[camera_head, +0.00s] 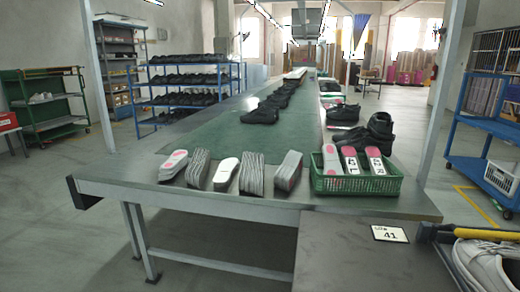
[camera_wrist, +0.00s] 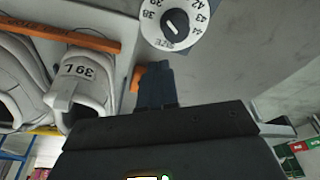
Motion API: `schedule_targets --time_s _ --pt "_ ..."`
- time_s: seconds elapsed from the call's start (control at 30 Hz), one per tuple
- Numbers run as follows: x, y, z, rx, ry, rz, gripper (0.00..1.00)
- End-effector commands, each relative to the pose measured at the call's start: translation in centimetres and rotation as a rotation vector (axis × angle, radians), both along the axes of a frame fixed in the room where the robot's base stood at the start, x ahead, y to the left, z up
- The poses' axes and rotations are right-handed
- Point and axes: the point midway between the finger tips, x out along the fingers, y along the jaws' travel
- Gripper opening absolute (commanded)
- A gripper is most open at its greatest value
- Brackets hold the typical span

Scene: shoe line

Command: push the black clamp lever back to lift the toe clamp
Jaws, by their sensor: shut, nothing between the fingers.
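In the wrist view my gripper (camera_wrist: 155,85) has its dark fingers together, with no gap between them. They point up the picture, beside a short orange part. A white shoe (camera_wrist: 88,95) marked 39 L is at the left, apart from the fingers. In the head view a white shoe (camera_head: 482,266) lies at the lower right, cut off by the frame. A yellow bar (camera_head: 488,233) and a dark part (camera_head: 428,232) are just above it. I cannot tell which part is the black clamp lever or the toe clamp. My gripper is not in the head view.
A round numbered dial (camera_wrist: 174,23) and an orange bar (camera_wrist: 62,35) are near my fingers. In the head view, a card marked 41 (camera_head: 390,234) lies on the grey top. A green basket (camera_head: 356,187) of soles stands on the long bench. Blue shelving (camera_head: 478,130) is at the right.

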Motion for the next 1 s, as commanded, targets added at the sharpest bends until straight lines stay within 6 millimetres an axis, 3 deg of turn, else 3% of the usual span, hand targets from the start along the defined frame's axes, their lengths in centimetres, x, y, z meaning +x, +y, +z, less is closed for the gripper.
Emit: schedule_targets --time_s 1.0 --pt "4.5 -1.2 0.0 0.0 0.001 0.001 0.0"
